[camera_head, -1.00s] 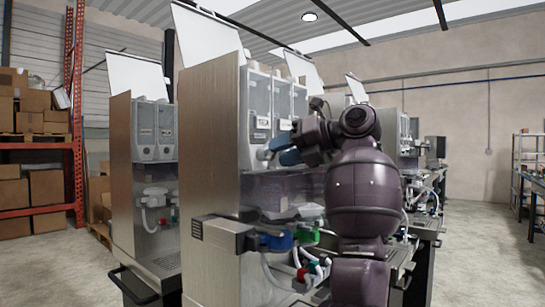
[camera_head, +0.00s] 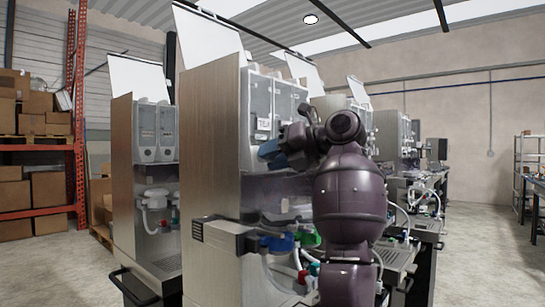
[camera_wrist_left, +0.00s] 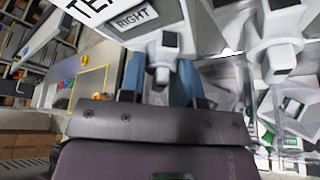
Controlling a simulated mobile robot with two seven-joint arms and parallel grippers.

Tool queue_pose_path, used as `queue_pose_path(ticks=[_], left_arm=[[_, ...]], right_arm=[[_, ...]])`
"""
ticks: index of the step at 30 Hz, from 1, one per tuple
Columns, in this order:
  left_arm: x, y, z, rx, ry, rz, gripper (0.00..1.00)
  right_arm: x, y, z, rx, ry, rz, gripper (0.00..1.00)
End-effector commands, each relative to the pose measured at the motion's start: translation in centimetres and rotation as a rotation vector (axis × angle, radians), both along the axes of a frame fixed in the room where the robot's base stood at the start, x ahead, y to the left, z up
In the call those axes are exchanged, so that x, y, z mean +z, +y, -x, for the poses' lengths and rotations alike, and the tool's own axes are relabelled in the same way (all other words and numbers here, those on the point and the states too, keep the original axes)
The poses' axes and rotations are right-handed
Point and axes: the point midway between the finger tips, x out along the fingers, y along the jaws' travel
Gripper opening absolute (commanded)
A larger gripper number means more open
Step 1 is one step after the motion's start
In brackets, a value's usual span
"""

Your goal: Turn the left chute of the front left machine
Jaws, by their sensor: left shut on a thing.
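The front machine (camera_head: 212,135) stands at the middle left in the head view, with a wood-grain side and clear-fronted canisters (camera_head: 258,100). My left gripper (camera_head: 270,151) with blue fingers is at the bottom of its leftmost canister. In the left wrist view the fingers of this gripper (camera_wrist_left: 160,80) are on both sides of a pale grey chute (camera_wrist_left: 161,58) with a dark square on top. The gripper is shut on this chute. The canister label (camera_wrist_left: 138,17) above it reads "RIGHT". The chute is hidden behind the gripper in the head view. My right gripper is out of view.
A second chute (camera_wrist_left: 278,55) is to the right in the wrist view. Another machine (camera_head: 147,150) stands at the left, and more machines (camera_head: 395,130) recede at the right. Blue (camera_head: 278,242) and green parts with hoses sit low on the front machine. Open floor lies at the right.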

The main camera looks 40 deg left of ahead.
Motion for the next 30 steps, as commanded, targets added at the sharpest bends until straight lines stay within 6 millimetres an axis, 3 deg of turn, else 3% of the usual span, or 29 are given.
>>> queue_pose_path(ticks=[8, 30], left_arm=[[0.06, -0.07, 0.03, -0.001, -0.104, -0.006, 0.07], [0.01, -0.05, 0.03, -0.001, -0.63, -0.055, 0.07]], right_arm=[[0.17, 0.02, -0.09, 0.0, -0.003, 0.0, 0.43], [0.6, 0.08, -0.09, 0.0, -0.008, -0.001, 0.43]])
